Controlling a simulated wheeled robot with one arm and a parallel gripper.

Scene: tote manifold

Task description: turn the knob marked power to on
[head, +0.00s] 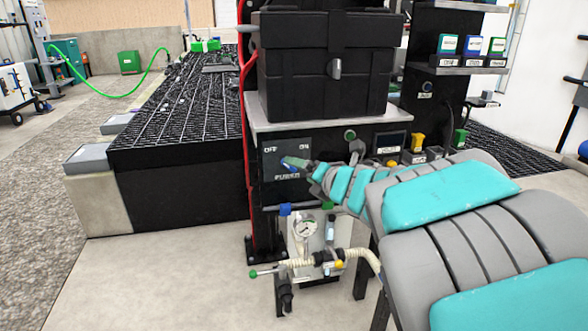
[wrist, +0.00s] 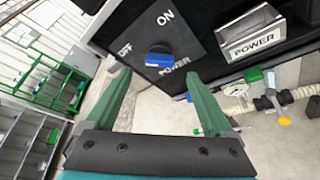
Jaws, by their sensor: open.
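The power knob (wrist: 158,57) is blue with a dark top, on a dark panel (wrist: 135,30) marked OFF, ON and POWER. Which mark it points to I cannot tell for sure. In the head view the panel (head: 270,153) sits under the black case, and the knob (head: 290,168) is partly covered by my gripper. My gripper (wrist: 157,78) is open, its green fingers on either side of the knob's line and short of it, with a gap showing. In the head view my gripper (head: 303,165) is close before the panel.
A label plate reading POWER (wrist: 252,38) juts out beside the panel. A black case (head: 325,65) stands on the shelf above. A pressure gauge with hoses (head: 305,228) is below. A dark grated platform (head: 185,105) lies to the left; open floor is in front.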

